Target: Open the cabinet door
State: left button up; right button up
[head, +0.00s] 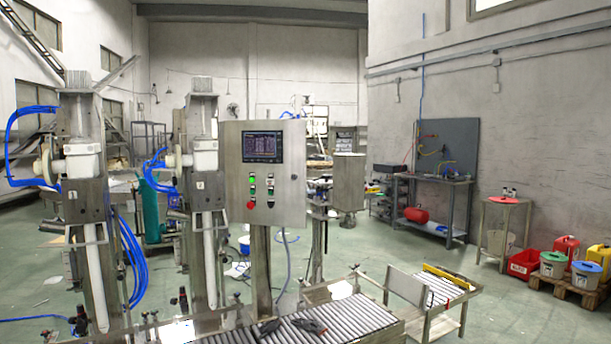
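The likely cabinet is a grey metal control box (236,205) on a post in the middle of the head view. Its front carries a dark screen (263,147) and several coloured buttons and switches below it. The front panel looks shut. I cannot make out a handle, and whether this front is the door is not clear. Neither of my grippers shows in the head view, and nothing is seen touching the box.
A roller conveyor (345,318) with small dark items on it lies in front of the box. Two filling machines with blue hoses (130,255) stand at left. A small metal cart (408,287) stands right of the conveyor. Open green floor (500,310) lies at right, before buckets and cans.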

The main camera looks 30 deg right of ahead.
aim_at(288, 197)
jog(key=i+l, duration=0.15)
jog(key=l, duration=0.15)
jog(key=i+l+u, duration=0.1)
jog(key=l, duration=0.2)
jog(key=i+l, duration=0.35)
jog(key=l, duration=0.25)
jog(key=u, duration=0.05)
